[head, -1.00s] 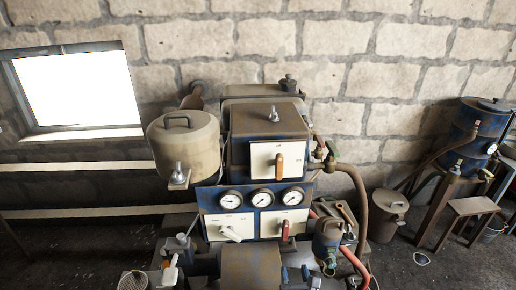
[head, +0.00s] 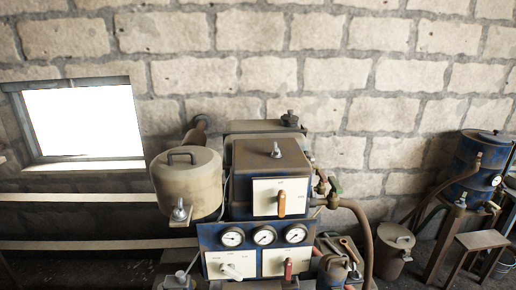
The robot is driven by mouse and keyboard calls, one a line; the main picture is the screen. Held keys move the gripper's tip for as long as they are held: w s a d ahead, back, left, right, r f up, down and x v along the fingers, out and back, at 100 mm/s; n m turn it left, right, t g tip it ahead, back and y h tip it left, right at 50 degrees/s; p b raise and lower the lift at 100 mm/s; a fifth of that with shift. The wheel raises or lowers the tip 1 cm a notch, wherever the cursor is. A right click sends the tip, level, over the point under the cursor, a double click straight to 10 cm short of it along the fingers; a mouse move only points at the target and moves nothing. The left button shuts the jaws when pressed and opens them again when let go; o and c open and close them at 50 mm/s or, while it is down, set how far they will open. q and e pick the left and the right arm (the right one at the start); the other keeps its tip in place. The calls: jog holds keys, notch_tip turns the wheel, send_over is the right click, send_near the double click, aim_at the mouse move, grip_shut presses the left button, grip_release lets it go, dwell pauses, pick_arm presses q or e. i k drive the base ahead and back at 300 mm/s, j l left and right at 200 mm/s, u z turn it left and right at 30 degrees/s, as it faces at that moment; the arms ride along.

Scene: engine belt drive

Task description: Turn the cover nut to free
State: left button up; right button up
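A beige rounded cover (head: 187,182) with a dark handle on top sits at the left of the blue engine. A pale metal wing-like nut (head: 180,212) stands on a small bracket at the cover's lower front. A second, similar nut (head: 277,150) stands on top of the brown box-shaped housing (head: 268,158). I cannot tell from this view which one is the cover nut. Neither of my grippers can be made out in the head view. Nothing is seen touching either nut.
A panel with an orange lever (head: 281,202) and three round gauges (head: 264,236) face me. A brown pipe (head: 358,215) curves down at the right. A blue tank (head: 477,165), a stool (head: 482,241) and a lidded can (head: 397,245) stand farther right.

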aim_at(276, 153)
jog(key=k+l+u, duration=0.25)
jog(key=u, duration=0.15)
jog(key=k+l+u, duration=0.45)
jog(key=i, duration=0.1)
